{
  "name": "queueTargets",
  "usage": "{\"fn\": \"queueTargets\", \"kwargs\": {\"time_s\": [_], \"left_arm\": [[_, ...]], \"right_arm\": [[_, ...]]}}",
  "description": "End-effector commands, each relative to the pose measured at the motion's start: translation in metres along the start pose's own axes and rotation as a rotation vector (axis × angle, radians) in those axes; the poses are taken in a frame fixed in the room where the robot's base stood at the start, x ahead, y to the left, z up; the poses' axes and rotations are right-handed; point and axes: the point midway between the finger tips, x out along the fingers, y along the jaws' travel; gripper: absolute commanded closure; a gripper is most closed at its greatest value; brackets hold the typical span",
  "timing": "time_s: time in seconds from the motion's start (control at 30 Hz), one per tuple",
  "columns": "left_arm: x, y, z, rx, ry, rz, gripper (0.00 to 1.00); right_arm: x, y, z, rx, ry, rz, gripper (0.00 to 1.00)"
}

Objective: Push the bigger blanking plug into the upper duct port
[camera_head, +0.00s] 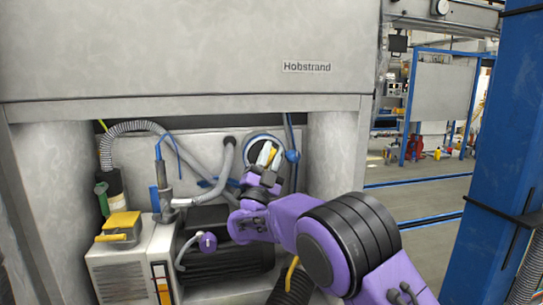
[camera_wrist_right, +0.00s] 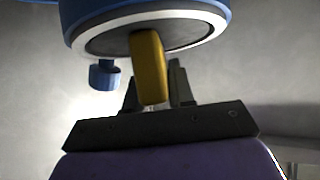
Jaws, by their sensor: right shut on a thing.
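My right gripper (camera_head: 267,162) reaches up to a round port with a blue and white rim (camera_head: 280,139) on the back panel, under the big grey housing. Its jaws are shut on a yellow grip (camera_head: 273,154), taken to be that of the bigger plug. In the right wrist view the yellow grip (camera_wrist_right: 149,65) stands between the dark fingers (camera_wrist_right: 155,92). Beyond it lies a grey disc (camera_wrist_right: 105,41) inside the white and blue rim (camera_wrist_right: 205,35). I cannot tell how deep the disc sits. My left gripper is not in view.
A blue fitting on a vertical pipe (camera_head: 292,156) stands close right of the port. A grey hose (camera_head: 226,160) runs on its left. A pump with a yellow cover (camera_head: 121,222) stands lower left. A thick pale column (camera_head: 337,150) bounds the right side.

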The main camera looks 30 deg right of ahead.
Motion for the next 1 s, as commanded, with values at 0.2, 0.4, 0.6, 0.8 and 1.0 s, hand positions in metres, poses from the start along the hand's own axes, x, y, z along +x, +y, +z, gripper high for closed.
{"fn": "queueTargets", "kwargs": {"time_s": [0.2,0.4,0.6,0.8,1.0], "left_arm": [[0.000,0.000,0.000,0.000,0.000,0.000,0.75],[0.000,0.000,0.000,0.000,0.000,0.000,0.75],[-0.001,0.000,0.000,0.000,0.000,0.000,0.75],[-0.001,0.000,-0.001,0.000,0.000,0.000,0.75],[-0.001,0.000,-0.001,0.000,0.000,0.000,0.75]], "right_arm": [[0.004,0.000,0.004,0.000,0.001,0.000,1.00],[0.006,0.001,0.009,-0.001,0.001,0.000,1.00],[0.009,0.000,0.012,0.000,0.002,0.001,1.00],[0.011,0.000,0.017,0.000,0.000,0.000,1.00],[0.012,-0.001,0.016,0.001,0.001,-0.001,0.47]]}}
